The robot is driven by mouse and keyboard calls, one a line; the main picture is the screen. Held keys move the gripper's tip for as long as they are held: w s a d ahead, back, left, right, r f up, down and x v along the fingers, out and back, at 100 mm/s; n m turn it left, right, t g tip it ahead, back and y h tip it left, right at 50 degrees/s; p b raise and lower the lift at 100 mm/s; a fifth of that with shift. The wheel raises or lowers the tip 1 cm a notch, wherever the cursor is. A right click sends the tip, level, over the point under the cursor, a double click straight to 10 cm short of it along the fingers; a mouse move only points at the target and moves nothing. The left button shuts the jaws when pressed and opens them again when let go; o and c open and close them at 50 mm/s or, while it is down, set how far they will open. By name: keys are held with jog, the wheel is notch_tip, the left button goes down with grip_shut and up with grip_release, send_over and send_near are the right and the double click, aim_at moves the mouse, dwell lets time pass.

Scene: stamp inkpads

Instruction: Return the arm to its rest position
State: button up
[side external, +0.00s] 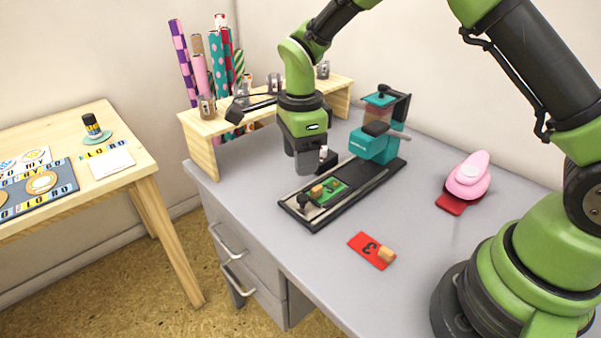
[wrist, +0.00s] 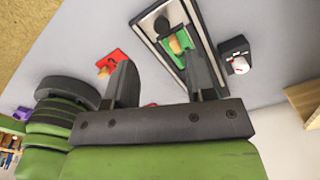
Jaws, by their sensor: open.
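My gripper (side external: 308,170) hangs pointing down above the grey desk, beside the back-left long side of the black tray. In the wrist view my gripper (wrist: 162,60) has its two fingers wide apart with nothing between them. My arm is stretched out from its base at the right, over the desk. The black tray (side external: 376,179) holds a green card (side external: 334,193) with a small wooden block (side external: 317,190) on it and a dark knob at its near end. The tray (wrist: 204,32) also shows in the wrist view.
A red card (side external: 366,243) with a wooden block lies in front of the tray. A teal press (side external: 372,146) stands at the tray's far end, a pink device (side external: 469,178) to the right. A wooden shelf (side external: 203,150) with rolls stands behind. A small black box (side external: 328,160) is close beside my gripper.

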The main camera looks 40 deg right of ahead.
jog(key=shift+r, duration=0.4)
jog(key=s+d+r+n+t+y, duration=0.1)
jog(key=s+r+n+t, duration=0.1)
jog(key=s+r+n, duration=0.35)
jog(key=s+d+r+n+t, duration=0.1)
jog(key=s+r+n, duration=0.1)
jog(key=r, duration=0.6)
jog(key=s+r+n+t+y, duration=0.1)
jog(key=s+r+n+t, duration=0.3)
jog(key=s+n, duration=0.7)
jog(key=s, duration=0.3)
jog(key=shift+r, duration=0.2)
jog(key=shift+s+d, duration=0.1)
